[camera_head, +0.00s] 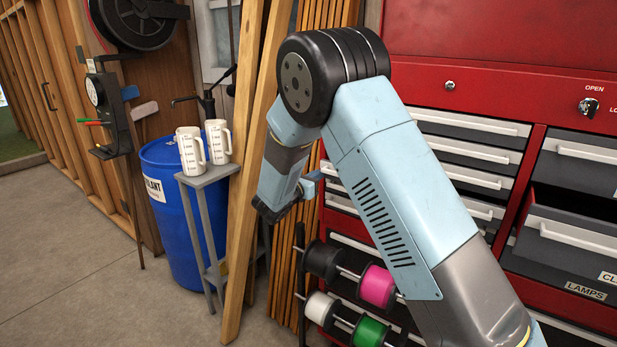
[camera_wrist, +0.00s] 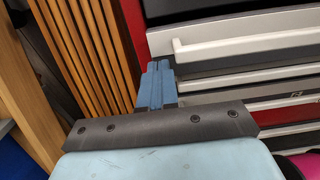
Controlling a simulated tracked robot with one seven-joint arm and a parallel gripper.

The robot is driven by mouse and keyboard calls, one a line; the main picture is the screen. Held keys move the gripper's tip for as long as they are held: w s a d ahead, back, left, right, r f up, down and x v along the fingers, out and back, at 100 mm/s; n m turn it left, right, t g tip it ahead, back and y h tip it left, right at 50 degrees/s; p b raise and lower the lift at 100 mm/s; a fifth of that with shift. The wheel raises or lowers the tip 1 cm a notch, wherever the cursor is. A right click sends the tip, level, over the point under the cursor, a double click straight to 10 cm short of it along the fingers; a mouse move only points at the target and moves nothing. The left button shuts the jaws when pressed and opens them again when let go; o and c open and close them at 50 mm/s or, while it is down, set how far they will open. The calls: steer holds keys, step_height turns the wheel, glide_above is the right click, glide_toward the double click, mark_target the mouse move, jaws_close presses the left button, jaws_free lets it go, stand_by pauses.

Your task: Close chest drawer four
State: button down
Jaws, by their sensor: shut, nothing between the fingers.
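The red tool chest (camera_head: 470,45) has dark drawers with long pale handles. In its right column, a drawer with a pale handle (camera_head: 578,238) stands pulled out, with its dark inside showing above the front. The left column drawers (camera_head: 470,125) are partly hidden behind my arm. No number shows, so I cannot tell which drawer is the fourth. My gripper (camera_head: 314,183) is shut and empty, at the left edge of the chest. In the wrist view, its blue fingers (camera_wrist: 160,72) are together, just left of a drawer handle (camera_wrist: 240,42). I cannot tell whether they touch anything.
Leaning wooden boards (camera_head: 250,150) stand close left of my gripper. A grey stand (camera_head: 207,178) with two white jugs and a blue barrel (camera_head: 165,215) are farther left. A rack of spools (camera_head: 377,287) is below my arm. Open floor (camera_head: 80,270) lies at lower left.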

steer(key=v, duration=1.3)
steer(key=s+d, duration=0.6)
steer(key=d, duration=0.3)
steer(key=x, duration=1.3)
steer(key=shift+w, duration=0.45)
steer(key=shift+d, duration=0.1)
